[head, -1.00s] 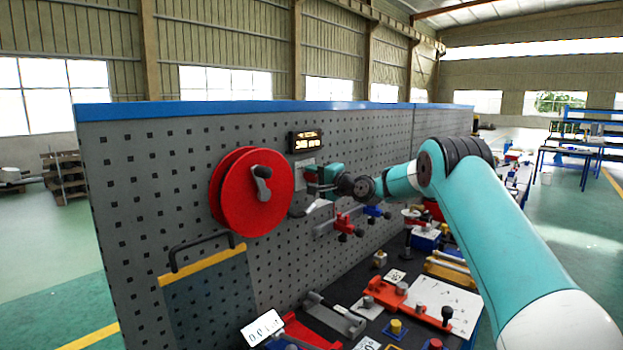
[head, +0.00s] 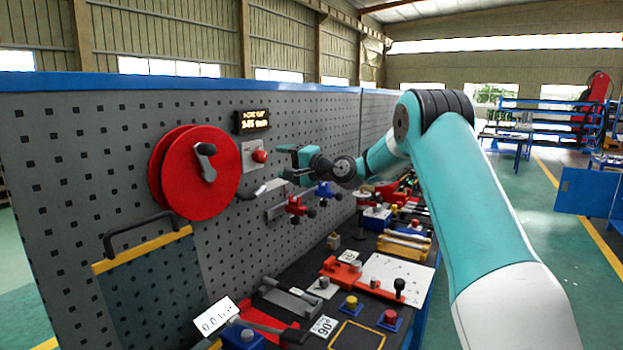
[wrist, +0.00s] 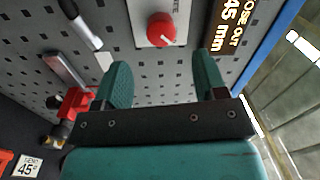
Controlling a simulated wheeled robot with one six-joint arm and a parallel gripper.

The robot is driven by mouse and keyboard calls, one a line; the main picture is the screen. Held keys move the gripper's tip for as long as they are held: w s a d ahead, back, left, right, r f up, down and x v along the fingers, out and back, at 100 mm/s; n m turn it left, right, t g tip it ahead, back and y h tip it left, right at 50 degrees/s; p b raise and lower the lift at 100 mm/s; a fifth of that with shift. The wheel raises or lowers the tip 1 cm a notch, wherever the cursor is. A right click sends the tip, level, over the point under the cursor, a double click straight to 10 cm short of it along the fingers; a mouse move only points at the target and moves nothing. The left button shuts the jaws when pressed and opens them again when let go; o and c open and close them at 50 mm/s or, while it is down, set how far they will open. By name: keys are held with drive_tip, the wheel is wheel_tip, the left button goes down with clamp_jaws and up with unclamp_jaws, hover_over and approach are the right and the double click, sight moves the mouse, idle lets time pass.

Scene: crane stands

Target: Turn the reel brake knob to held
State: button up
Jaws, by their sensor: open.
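The red reel (head: 196,172) is mounted on the grey pegboard panel, with a dark crank handle on its face. To its right a red round knob (head: 259,156) sits on a pale plate; I take it to be the reel brake knob. The knob also shows in the wrist view (wrist: 161,30), beyond and between the fingers. Its pointer setting is too small to read. My gripper (head: 285,161) is open and empty, to the right of the knob and apart from it. In the wrist view my gripper's two teal fingers (wrist: 165,82) stand wide apart.
A display (head: 252,121) above the knob shows a reading in mm. A grey-handled lever (head: 262,189) sticks out below the knob. Red (head: 296,205) and blue (head: 323,190) clamps sit on a rail at lower right. The bench below is crowded with fixtures.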

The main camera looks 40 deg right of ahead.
drive_tip(key=b+v, duration=0.3)
drive_tip(key=v, duration=0.6)
drive_tip(key=shift+s, duration=0.15)
drive_tip(key=s+a+f+n+g+y, duration=0.15)
drive_tip(key=s+a+n+g, duration=0.35)
drive_tip(key=a, duration=0.7)
drive_tip(key=s+a+f+n+g+y, duration=0.1)
drive_tip(key=s+a+f+n+g, duration=0.35)
drive_tip(key=a, duration=0.85)
drive_tip(key=s+a+f+n+g+h, duration=0.1)
drive_tip(key=s+a+f+n+g, duration=0.1)
drive_tip(key=s, duration=0.7)
drive_tip(key=s+a+f+n+g+h, duration=0.1)
drive_tip(key=s+f+n+g+h, duration=0.1)
drive_tip(key=s, duration=0.7)
drive_tip(key=s+a+f+n+g+h, duration=0.2)
drive_tip(key=s+n, duration=0.3)
drive_tip(key=s, duration=0.4)
drive_tip(key=shift+s+a+f+g, duration=0.2)
drive_tip(key=shift+s+a+g, duration=0.15)
drive_tip(key=shift+g, duration=0.4)
drive_tip(key=shift+n, duration=0.25)
